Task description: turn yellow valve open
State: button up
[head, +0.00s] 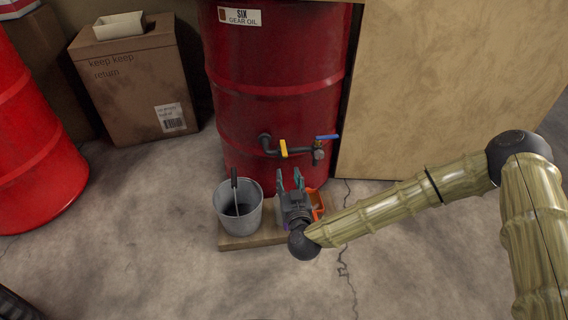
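The yellow valve handle (283,148) sits on a dark pipe that comes out of the lower front of a red oil drum (275,90). The handle stands roughly upright, across the pipe. A blue valve handle (327,137) sits at the pipe's right end, above the spout. My gripper (290,180) is below and in front of the yellow handle, its fingers pointing up toward the pipe. The fingers look spread apart with nothing between them. I cannot tell the exact gap between the fingertips and the handle, but they do not appear to touch.
A grey metal bucket (239,213) with a dark-handled tool stands on a low wooden board (235,243), left of my gripper. An orange container (317,203) is partly hidden behind it. A wooden panel (420,90) is at right, and another red drum (35,130) at left.

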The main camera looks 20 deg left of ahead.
aim_at(284, 150)
jog(key=shift+t, duration=0.4)
jog(key=b+x, duration=0.4)
jog(key=x, duration=0.6)
jog(key=shift+w+r, duration=0.1)
jog(key=shift+w, duration=0.35)
jog(key=shift+w+a+r, duration=0.15)
jog(key=shift+w+a, duration=0.1)
jog(key=shift+w, duration=0.25)
jog(key=shift+c, duration=0.3)
grip_shut()
